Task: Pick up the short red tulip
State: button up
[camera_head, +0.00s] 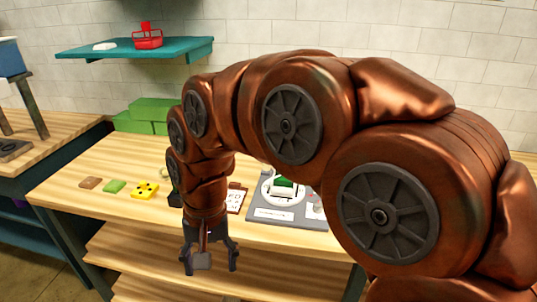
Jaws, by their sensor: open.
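I cannot make out a short red tulip in the head view; my large copper arm covers much of the right side and part of the table. My gripper (210,262) points down at the front edge of the table, in front of the lower wooden shelves. Its dark fingers are spread apart. No flower can be made out between them.
The wooden table (65,197) carries small brown (90,183), green (115,186) and yellow (144,190) pieces. Green blocks (150,108) stand at the back. A grey board (297,217) lies right of my gripper. A teal wall shelf (120,50) holds a red wire-like object (148,41).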

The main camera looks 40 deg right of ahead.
jog(key=w+d+r+m+t, duration=0.1)
jog(key=w+d+r+m, duration=0.2)
jog(key=w+d+m, duration=0.35)
jog(key=w+d+r+m+t, duration=0.2)
jog(key=w+d+r+m, duration=0.1)
jog(key=w+d+m, duration=0.4)
jog(key=w+d+m+t, duration=0.25)
jog(key=d+m, duration=1.05)
jog(key=d, duration=1)
jog(key=shift+g, duration=0.35)
jog(key=shift+w+p+x, duration=0.2)
jog(key=shift+p+x, duration=0.45)
jog(key=shift+x, duration=1.3)
jog(key=shift+w+p+x, duration=0.2)
jog(key=shift+p+x, duration=0.4)
jog(key=shift+x, duration=1.35)
jog(key=shift+r, duration=0.15)
jog(key=c, duration=0.9)
